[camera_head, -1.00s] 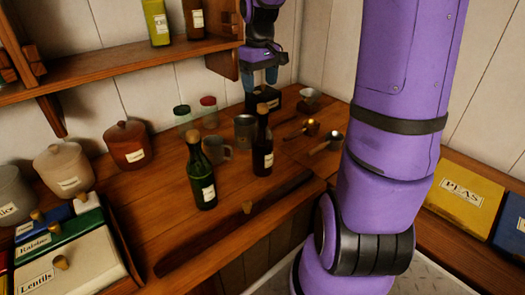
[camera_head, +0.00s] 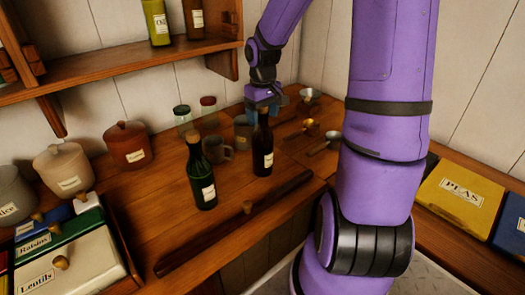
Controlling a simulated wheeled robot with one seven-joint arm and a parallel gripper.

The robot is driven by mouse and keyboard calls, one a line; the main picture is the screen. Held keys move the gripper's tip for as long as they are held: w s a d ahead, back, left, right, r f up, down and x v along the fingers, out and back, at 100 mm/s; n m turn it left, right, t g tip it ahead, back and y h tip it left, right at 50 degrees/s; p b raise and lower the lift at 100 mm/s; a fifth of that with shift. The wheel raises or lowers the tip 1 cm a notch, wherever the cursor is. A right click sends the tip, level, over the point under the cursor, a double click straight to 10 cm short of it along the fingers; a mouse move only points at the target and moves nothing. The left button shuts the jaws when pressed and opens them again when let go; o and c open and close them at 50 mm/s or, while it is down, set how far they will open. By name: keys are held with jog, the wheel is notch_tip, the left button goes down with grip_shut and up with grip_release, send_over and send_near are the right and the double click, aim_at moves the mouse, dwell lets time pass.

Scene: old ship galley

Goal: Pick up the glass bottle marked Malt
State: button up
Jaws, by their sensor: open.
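A dark brown corked bottle (camera_head: 262,150) with a small pale label stands upright on the wooden counter. A green corked bottle (camera_head: 199,172) with a white label stands to its left, nearer the front edge. Neither label is readable here, so I cannot tell which is marked Malt. My gripper (camera_head: 266,103) is open and empty, pointing down, by the top of the brown bottle. The bottle's neck shows in front of it; I cannot tell whether they touch.
A metal mug (camera_head: 217,149), a second cup (camera_head: 243,131) and two lidded jars (camera_head: 209,108) stand close behind the bottles. Scoops (camera_head: 325,144) lie to the right. A wall shelf (camera_head: 120,75) carries more bottles. A dark rail (camera_head: 235,222) runs along the front.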

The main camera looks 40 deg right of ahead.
grip_shut()
jog(key=shift+r, duration=0.15)
dwell(0.4)
